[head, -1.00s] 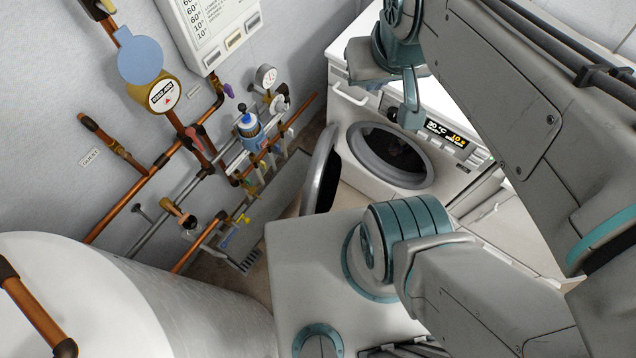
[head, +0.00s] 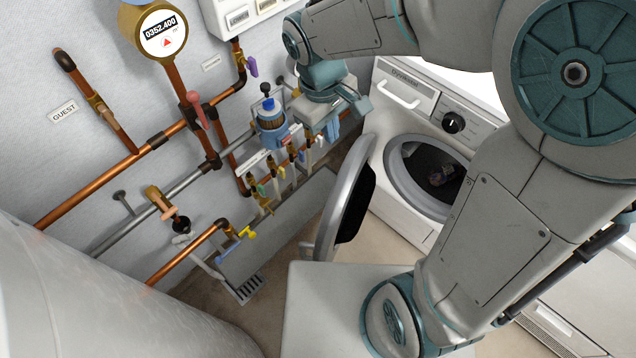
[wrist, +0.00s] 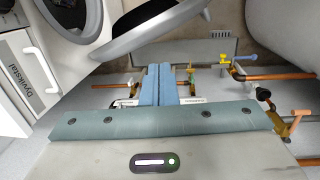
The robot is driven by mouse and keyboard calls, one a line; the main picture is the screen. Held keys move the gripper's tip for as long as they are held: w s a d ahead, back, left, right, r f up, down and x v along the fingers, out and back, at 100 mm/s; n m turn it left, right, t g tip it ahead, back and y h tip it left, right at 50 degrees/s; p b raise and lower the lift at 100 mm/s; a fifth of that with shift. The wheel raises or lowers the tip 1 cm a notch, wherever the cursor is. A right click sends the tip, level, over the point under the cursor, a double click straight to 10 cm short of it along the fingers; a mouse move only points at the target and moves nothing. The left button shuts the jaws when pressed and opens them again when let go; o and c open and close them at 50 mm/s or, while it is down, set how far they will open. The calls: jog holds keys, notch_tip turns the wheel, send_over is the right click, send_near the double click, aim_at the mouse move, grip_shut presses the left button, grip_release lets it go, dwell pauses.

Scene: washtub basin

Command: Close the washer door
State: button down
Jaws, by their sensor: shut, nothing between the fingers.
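The white washer (head: 405,205) stands at the right of the head view, its round opening (head: 432,178) uncovered and some dark items inside. Its round door (head: 328,215), with a grey rim and dark glass, is swung open to the left. In the wrist view the door (wrist: 150,30) crosses the top, and part of the washer (wrist: 22,80) shows at the left. My gripper (head: 333,128) is beyond and above the door, on the pipe side, near the wall. In the wrist view my gripper (wrist: 159,82) has its blue fingers together and empty, apart from the door in the picture.
Copper pipes, valves and a blue-topped filter (head: 270,122) line the wall at the left, close to my gripper. A grey trough (head: 270,235) runs below them. A white rounded tank (head: 110,290) fills the lower left. Some floor (head: 385,240) is clear before the washer.

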aim_at(346, 201)
jog(key=a+f+n+b, duration=0.1)
jog(key=a+f+b, duration=0.2)
jog(key=f, duration=0.3)
jog(key=a+f+n+g+h+b, duration=0.1)
jog(key=a+f+n+b, duration=0.15)
jog(key=f, duration=0.35)
jog(key=a+f+n+b, duration=0.1)
jog(key=a+f+b, duration=0.2)
jog(key=f, duration=0.3)
jog(key=s+d+f+b, duration=0.2)
jog(key=d+f, duration=0.3)
jog(key=f, duration=0.4)
jog(key=shift+s+d+b, duration=0.35)
jog(key=shift+s+d, duration=0.05)
jog(key=shift+s, duration=0.1)
jog(key=shift+d, duration=0.1)
